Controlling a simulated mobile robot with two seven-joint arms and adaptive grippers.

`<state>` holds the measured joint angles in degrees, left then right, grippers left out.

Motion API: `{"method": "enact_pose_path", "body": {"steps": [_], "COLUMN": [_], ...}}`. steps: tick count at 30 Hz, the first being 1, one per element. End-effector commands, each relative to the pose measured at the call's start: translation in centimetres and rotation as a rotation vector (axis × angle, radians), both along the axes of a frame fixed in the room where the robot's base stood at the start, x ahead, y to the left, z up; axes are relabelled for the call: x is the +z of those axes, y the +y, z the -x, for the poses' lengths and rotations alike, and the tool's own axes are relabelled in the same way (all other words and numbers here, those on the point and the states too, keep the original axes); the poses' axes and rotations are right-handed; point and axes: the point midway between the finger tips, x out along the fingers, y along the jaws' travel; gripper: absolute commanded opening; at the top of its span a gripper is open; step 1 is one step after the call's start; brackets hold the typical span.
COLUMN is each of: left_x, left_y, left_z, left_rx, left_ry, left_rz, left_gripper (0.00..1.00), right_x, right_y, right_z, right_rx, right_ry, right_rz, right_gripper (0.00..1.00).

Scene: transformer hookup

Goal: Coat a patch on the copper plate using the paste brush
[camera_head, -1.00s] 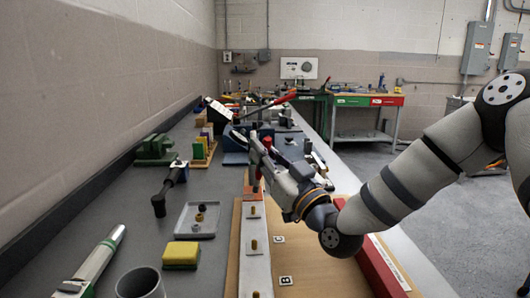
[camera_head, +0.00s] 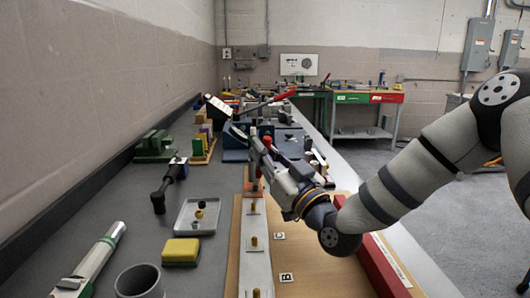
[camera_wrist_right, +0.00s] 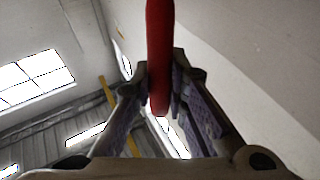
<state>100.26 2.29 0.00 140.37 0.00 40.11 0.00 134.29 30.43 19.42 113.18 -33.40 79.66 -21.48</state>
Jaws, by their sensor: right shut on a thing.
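My right gripper (camera_head: 258,152) reaches in from the right over the long bench. It is shut on a red handle (camera_wrist_right: 159,60), which stands between the fingers in the right wrist view; I take it to be the paste brush. Its red top (camera_head: 267,142) shows at the fingers in the head view. The bristle end is hidden or too small to make out. A copper-coloured plate (camera_head: 253,188) lies just below the gripper, at the far end of a pale metal bar. I cannot tell whether the brush touches it. My left gripper is out of view.
The pale bar (camera_head: 255,227) carries several brass studs on a tan board (camera_head: 310,255). To its left are a grey tray (camera_head: 190,230), a yellow sponge-like block (camera_head: 181,251), a grey cup (camera_head: 139,281) and a black-headed tool (camera_head: 160,201). A red bar (camera_head: 383,268) edges the right side.

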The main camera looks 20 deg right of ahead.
Motion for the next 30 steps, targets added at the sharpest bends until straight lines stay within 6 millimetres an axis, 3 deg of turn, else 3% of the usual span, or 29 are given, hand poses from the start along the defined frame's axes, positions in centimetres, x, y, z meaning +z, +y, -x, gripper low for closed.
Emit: {"method": "enact_pose_path", "body": {"steps": [12,30], "left_x": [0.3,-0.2], "left_y": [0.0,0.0], "left_z": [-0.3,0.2], "left_rx": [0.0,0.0], "left_ry": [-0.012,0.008], "left_rz": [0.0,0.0], "left_gripper": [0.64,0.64], "right_x": [-0.1,-0.1], "right_y": [0.5,0.0], "right_z": [1.7,0.0], "right_rx": [0.002,0.001], "right_ry": [0.004,0.004], "right_rz": [0.001,0.001], "right_gripper": [0.0,0.0]}}
